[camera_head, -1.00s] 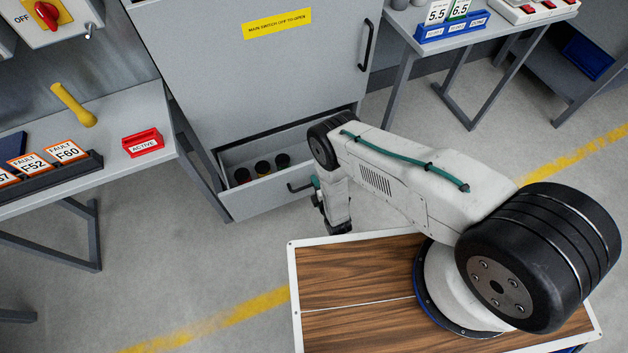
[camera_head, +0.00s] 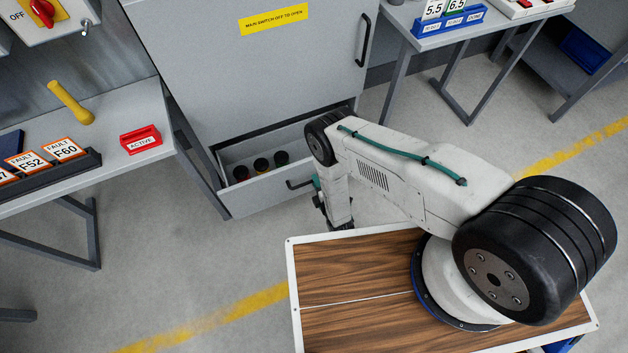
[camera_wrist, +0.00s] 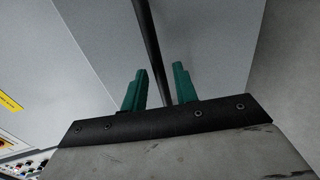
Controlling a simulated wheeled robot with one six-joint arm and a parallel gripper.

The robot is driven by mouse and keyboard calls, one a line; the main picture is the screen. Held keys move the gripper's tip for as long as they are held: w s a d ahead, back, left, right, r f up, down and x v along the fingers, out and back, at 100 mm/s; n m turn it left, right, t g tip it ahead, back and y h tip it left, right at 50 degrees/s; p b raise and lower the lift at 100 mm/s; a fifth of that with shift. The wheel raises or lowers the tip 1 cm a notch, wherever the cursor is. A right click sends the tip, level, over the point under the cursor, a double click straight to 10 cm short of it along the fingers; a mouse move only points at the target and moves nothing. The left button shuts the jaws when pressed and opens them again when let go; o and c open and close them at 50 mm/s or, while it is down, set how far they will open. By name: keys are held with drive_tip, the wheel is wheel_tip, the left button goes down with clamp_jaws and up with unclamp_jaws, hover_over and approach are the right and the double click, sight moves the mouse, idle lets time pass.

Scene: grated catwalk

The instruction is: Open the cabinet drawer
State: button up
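The grey cabinet (camera_head: 262,70) stands at top centre in the head view. Its bottom drawer (camera_head: 262,196) is pulled partly out, with several dark round items (camera_head: 261,165) inside. The drawer's black handle (camera_head: 299,184) is on the right of its front. My gripper (camera_head: 320,192) is beside the handle, mostly hidden by my own arm. In the wrist view, the two green fingers of my gripper (camera_wrist: 161,70) stand apart. A dark bar (camera_wrist: 148,40), apparently the handle, runs between them with a visible gap on each side.
A left bench (camera_head: 110,165) holds a red ACTIVE block (camera_head: 140,138), a yellow handle-shaped item (camera_head: 70,102) and fault cards (camera_head: 63,149). A right table (camera_head: 400,18) carries a blue holder (camera_head: 448,27). The cabinet door has a tall black handle (camera_head: 363,40). Floor before the drawer is clear.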

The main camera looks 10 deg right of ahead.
drive_tip(key=v, duration=0.5)
drive_tip(key=shift+s+d+r, duration=0.1)
drive_tip(key=shift+s, duration=0.25)
